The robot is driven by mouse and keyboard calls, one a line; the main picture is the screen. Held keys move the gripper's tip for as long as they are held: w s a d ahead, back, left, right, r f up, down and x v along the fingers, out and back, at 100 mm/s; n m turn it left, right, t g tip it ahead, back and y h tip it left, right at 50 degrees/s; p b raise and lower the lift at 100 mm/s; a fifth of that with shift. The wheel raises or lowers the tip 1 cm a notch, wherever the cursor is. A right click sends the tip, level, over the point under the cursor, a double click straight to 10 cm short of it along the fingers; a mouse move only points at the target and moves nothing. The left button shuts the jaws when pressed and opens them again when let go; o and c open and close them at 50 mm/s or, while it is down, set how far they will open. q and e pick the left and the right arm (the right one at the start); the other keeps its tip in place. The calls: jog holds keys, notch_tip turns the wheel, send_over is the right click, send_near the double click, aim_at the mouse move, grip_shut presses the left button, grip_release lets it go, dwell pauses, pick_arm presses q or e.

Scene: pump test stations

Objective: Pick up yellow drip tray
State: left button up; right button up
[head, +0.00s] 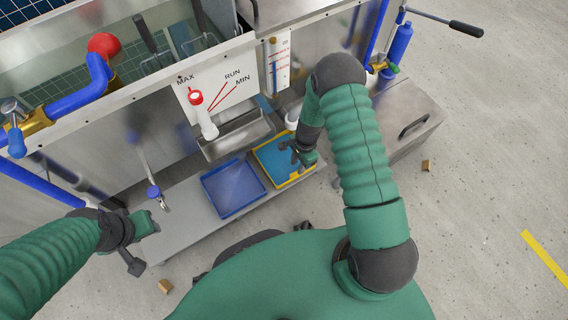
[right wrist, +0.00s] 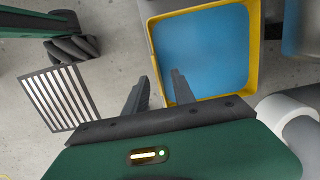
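The yellow drip tray (head: 262,144) lies on the low grey shelf below the station, with a blue inside. In the right wrist view the yellow tray (right wrist: 254,60) shows its raised rim around a flat blue surface. My right gripper (head: 290,148) is over the tray's right part in the head view.
A blue tray (head: 234,188) lies just left of the yellow one on the shelf (head: 185,222). A white cylinder (right wrist: 285,108) stands beside the tray. A floor grate (right wrist: 58,98) shows at left.

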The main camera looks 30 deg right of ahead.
notch_tip(320, 180, down, 2)
jog(key=shift+f+b, duration=0.2)
jog(key=shift+b, duration=0.15)
jog(key=f+b, duration=0.4)
jog(key=f, duration=0.1)
jog(key=shift+s+a+b, duration=0.2)
jog(key=shift+a+b, duration=0.1)
jog(key=shift+a, duration=0.05)
jog(key=shift+r, duration=0.15)
grip_shut()
dwell(0.5)
